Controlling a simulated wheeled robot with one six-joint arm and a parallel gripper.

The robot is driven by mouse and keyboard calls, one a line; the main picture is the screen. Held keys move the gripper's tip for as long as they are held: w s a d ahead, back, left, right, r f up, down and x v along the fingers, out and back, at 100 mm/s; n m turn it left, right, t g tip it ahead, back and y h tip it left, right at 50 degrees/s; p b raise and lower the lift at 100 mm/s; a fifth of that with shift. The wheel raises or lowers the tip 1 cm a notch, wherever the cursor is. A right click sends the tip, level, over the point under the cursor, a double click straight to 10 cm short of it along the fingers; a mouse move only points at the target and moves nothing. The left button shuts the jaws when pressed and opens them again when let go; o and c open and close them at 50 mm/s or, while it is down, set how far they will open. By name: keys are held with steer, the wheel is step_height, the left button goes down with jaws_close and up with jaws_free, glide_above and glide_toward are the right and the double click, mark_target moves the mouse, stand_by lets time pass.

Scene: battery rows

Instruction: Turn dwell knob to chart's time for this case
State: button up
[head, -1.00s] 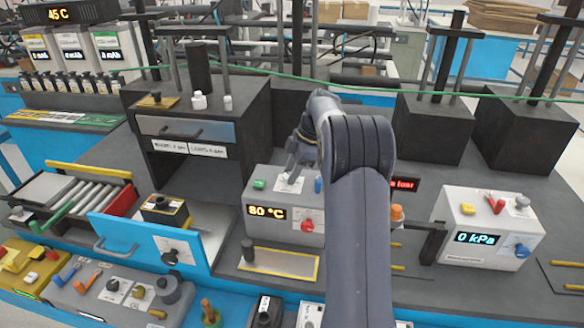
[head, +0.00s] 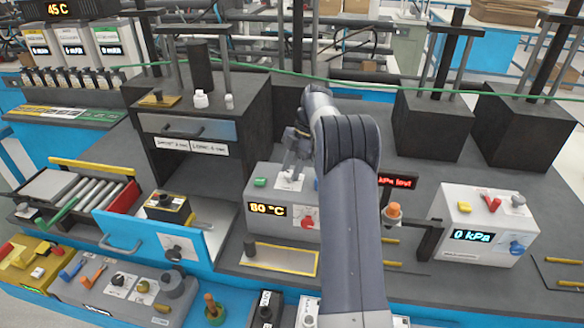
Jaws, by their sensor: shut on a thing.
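A white control box (head: 275,225) stands in the middle of the bench, with an amber display (head: 267,209) that appears to read 80 °C. It has a red knob (head: 305,218) on its front, and a green button (head: 261,182) and a pale plate (head: 284,184) on top. My gripper (head: 291,176) points down at this plate and is shut on a small knob there, mostly hidden by the fingers. I cannot read any label or pointer on it. No chart of times is readable; a small label (head: 192,147) under the oven-like dark cabinet's drawer is too blurred.
My arm hides the right part of the box. A 0 kPa box (head: 483,232) stands to the right, near an orange-topped post (head: 394,211) and a red-lit sign (head: 399,181). The dark cabinet (head: 200,110) and its blue door (head: 155,238) are to the left.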

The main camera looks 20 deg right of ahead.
steer(key=o, duration=1)
steer(key=shift+c, duration=0.2)
steer(key=shift+r, duration=0.1)
steer(key=s+v, duration=0.1)
steer(key=v, duration=0.9)
steer(key=shift+w+d+r, duration=0.2)
steer(key=shift+w+r, duration=0.1)
steer(key=shift+w, duration=0.2)
steer(key=shift+x, duration=5.45)
